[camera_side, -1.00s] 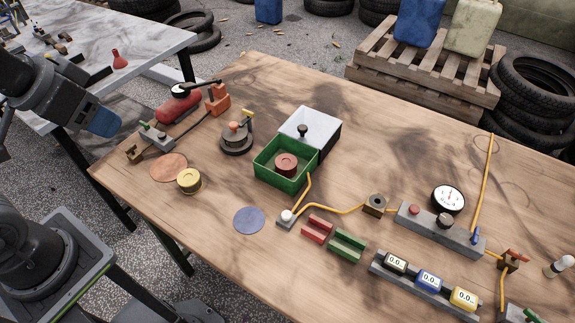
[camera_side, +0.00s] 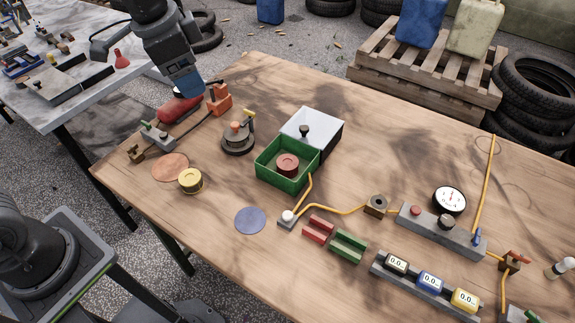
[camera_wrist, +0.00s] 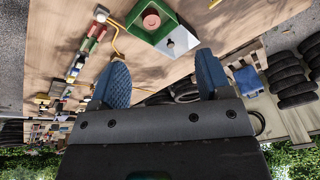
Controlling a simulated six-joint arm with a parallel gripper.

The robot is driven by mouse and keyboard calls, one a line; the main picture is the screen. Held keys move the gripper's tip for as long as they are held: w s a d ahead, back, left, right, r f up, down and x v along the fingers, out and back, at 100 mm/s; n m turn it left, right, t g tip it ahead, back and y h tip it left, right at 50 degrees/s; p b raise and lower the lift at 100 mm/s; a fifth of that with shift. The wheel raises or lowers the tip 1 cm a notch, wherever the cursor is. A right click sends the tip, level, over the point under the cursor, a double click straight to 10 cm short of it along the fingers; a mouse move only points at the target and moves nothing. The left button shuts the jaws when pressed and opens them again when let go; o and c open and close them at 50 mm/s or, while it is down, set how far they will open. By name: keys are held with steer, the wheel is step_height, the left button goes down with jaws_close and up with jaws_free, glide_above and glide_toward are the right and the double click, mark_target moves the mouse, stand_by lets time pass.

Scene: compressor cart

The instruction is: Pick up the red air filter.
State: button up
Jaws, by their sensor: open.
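The red air filter (camera_side: 287,163) is a short round piece inside the green open box (camera_side: 273,182), which stands on the wooden table. A white lid with a dark knob (camera_side: 304,132) leans or sits at the box's back side. In the wrist view the filter (camera_wrist: 151,21) shows in the green box (camera_wrist: 172,22), ahead of my fingers. My gripper (camera_side: 184,88) is above the table's back left, well to the left of the box and higher than it. In the wrist view its two blue fingers (camera_wrist: 160,80) are spread apart with nothing between them.
A red tank (camera_side: 178,107) with orange fittings lies below my gripper. A round grey fixture (camera_side: 238,138) stands left of the box. A yellow round filter (camera_side: 190,181) is at front left. Yellow hose, gauge (camera_side: 449,200) and meters (camera_side: 428,280) lie right.

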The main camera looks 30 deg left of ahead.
steer(key=w+d+f+m+g, duration=0.1)
steer(key=w+d+f+m, duration=0.2)
steer(key=w, duration=0.3)
steer(key=m+g, duration=0.2)
steer(key=m, duration=0.4)
glide_toward(289, 162)
step_height(289, 162, down, 5)
steer(key=shift+w+d+r, duration=0.1)
steer(key=shift+w+r, duration=0.1)
steer(key=shift+s+f, duration=0.15)
steer(key=shift+f, duration=2.7)
steer(key=shift+c, duration=0.4)
steer(key=c, duration=0.7)
steer(key=shift+r, duration=0.1)
